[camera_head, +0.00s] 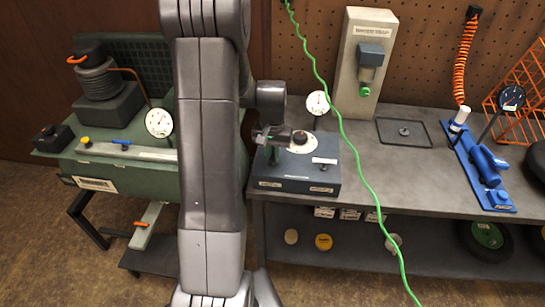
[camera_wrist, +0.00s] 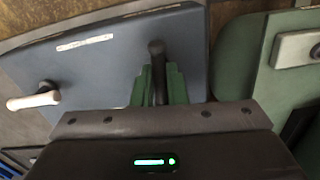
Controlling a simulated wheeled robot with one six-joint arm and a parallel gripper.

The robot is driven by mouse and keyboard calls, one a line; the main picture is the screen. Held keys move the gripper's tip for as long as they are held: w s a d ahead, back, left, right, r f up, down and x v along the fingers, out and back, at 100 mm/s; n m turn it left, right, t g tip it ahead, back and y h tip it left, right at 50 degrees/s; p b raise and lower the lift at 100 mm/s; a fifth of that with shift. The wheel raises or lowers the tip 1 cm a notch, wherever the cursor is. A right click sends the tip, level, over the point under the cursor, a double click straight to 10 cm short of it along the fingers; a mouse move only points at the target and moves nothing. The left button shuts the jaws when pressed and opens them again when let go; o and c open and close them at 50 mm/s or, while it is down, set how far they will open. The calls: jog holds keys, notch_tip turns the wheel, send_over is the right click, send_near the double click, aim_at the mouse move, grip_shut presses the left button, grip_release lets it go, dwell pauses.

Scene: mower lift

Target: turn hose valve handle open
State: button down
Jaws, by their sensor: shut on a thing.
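A blue-grey box (camera_head: 295,178) stands on the left end of the grey bench, with a white dial and dark knob on top. My gripper (camera_head: 271,147) is at its left part. In the wrist view, my gripper's green fingers (camera_wrist: 160,88) are shut around a black handle (camera_wrist: 157,62) on the blue-grey panel (camera_wrist: 110,65). The handle's lower part is hidden between the fingers. A second handle with a white grip (camera_wrist: 35,99) is on the same panel, to the left. I cannot tell from these frames which handle is the hose valve's.
A green compressor (camera_head: 125,165) is left of the bench, partly behind my arm. A gauge (camera_head: 317,103) and a water trap (camera_head: 369,62) stand behind the box. A thin green line (camera_head: 350,150) hangs across the bench's front. A blue tool (camera_head: 480,165) lies at right.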

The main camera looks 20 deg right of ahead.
jog(key=shift+n+b, duration=0.4)
jog(key=shift+n, duration=1.3)
jog(key=c, duration=1.4)
grip_release()
notch_tip(320, 180, up, 14)
jog(key=shift+b, duration=0.45)
jog(key=shift+f, duration=0.1)
